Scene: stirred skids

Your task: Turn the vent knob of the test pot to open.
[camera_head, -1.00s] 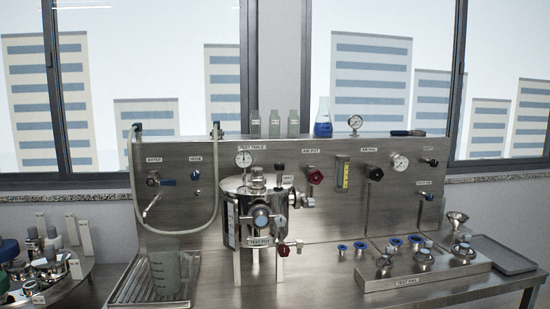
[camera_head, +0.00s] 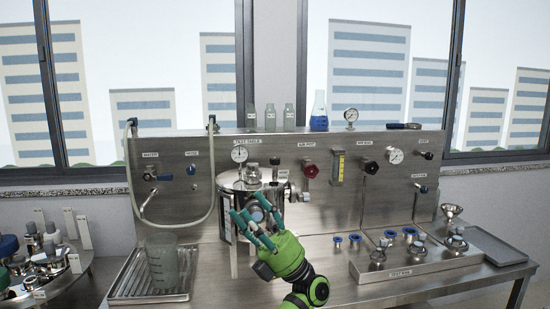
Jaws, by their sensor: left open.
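The test pot (camera_head: 230,184) is a steel vessel on legs in front of the steel panel, left of centre. Its lid carries fittings and a small white label (camera_head: 283,173) too small to read. A small valve fitting (camera_head: 304,196) sticks out at its right side. I cannot tell for sure which part is the vent knob. My left gripper (camera_head: 248,214), green with teal fingers, is open in front of the pot, fingers pointing up and left. It hides much of the pot's front and lower fittings. I cannot tell whether it touches the pot. My right gripper is out of view.
The panel bears a gauge (camera_head: 239,154), a red knob (camera_head: 311,170) and a flowmeter (camera_head: 338,168). A hose (camera_head: 214,180) hangs at left above a beaker (camera_head: 162,262) on a drain tray. A manifold block (camera_head: 400,270) stands at right, a grey tray (camera_head: 497,247) beyond it.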

